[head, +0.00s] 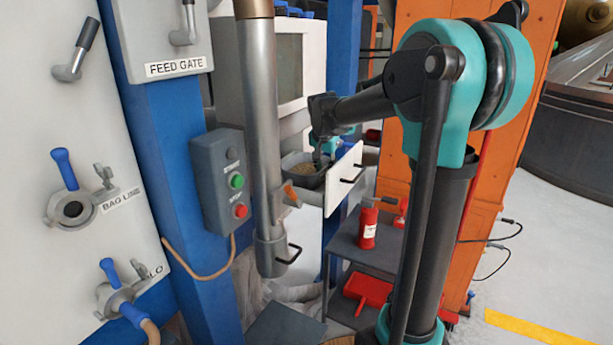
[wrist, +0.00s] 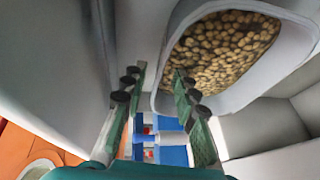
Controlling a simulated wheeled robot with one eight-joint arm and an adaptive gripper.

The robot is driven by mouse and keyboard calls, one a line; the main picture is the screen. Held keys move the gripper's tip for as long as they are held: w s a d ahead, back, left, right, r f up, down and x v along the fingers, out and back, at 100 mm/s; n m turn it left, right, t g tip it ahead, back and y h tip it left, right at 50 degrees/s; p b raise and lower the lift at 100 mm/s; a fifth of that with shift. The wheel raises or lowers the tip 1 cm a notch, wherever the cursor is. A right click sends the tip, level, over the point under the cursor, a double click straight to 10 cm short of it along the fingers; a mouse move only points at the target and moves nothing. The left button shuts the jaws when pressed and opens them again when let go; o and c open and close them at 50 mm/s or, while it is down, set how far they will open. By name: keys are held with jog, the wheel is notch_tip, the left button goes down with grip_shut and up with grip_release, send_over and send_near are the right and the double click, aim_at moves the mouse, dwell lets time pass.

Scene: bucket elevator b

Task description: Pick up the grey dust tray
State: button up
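A grey tray (head: 311,182) filled with brown grains or pellets sits at mid-height behind a white panel with a black handle (head: 345,180). It is the only grey tray I can make out. In the wrist view the tray's pale grey rim (wrist: 158,92) and pellets fill the upper right. My gripper (wrist: 158,83) is open, one finger left of the tray's near wall and the other overlapping the tray's inside. The wall shows between them; contact cannot be told. In the head view my gripper (head: 320,160) is small and partly hidden at the tray.
A grey vertical pipe (head: 262,130) and blue post (head: 175,160) stand left of the tray. A button box (head: 221,180) is on the post. A dark cart (head: 360,245) below carries a red bottle (head: 367,228); a red dustpan (head: 368,290) lies lower. Orange cabinet (head: 500,130) stands right.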

jog(key=shift+x, duration=0.8)
jog(key=shift+c, duration=0.2)
grip_shut()
